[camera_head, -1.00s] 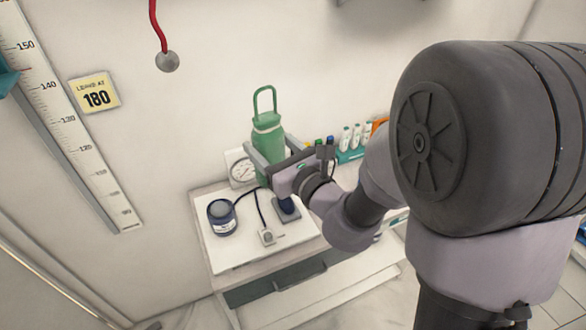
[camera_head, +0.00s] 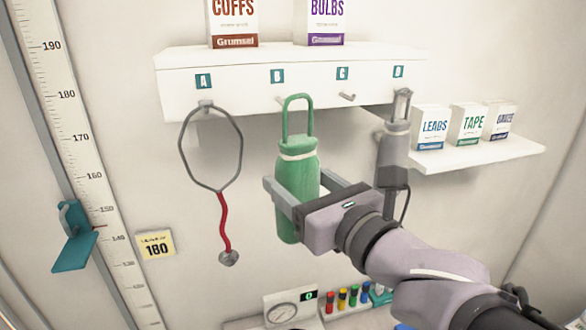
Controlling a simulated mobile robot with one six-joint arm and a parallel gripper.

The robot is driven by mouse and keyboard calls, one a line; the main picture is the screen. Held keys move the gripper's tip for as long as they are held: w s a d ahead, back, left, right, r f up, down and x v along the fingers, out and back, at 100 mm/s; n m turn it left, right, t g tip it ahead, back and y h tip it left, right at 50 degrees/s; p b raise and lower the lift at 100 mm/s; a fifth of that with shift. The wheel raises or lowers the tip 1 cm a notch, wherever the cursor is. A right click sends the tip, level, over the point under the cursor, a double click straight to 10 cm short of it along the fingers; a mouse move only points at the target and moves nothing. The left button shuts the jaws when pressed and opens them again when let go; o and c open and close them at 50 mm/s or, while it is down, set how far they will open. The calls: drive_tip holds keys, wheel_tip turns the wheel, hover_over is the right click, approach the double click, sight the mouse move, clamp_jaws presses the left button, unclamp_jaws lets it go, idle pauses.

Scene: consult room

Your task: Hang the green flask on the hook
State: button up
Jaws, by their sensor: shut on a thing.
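The green flask (camera_head: 297,200) has a pale band and a tall green loop handle (camera_head: 284,118). It hangs nearly upright in my gripper (camera_head: 297,180), which is shut on its body from the lower right. A white shelf rail (camera_head: 240,80) carries hooks under labels A, B, C and D. The hook under C (camera_head: 347,97) is bare. The handle's top is in front of the rail below label B (camera_head: 277,76); a hook there is mostly covered by the handle. I cannot tell whether the handle touches it.
A stethoscope (camera_head: 228,190) hangs under A, left of the flask. A grey handheld device (camera_head: 393,150) with a cord hangs under D, close above my arm. Boxes stand on the shelf and on a right-hand shelf (camera_head: 485,154). A gauge (camera_head: 290,308) is low down.

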drive_tip(key=w+a+f+b, duration=0.2)
drive_tip(key=w, duration=0.6)
drive_tip(key=shift+w+a+b, duration=0.25)
drive_tip(key=shift+w+b, duration=0.05)
drive_tip(key=shift+b, duration=0.05)
drive_tip(key=shift+r, duration=0.1)
idle(0.5)
drive_tip(key=o, duration=1.7)
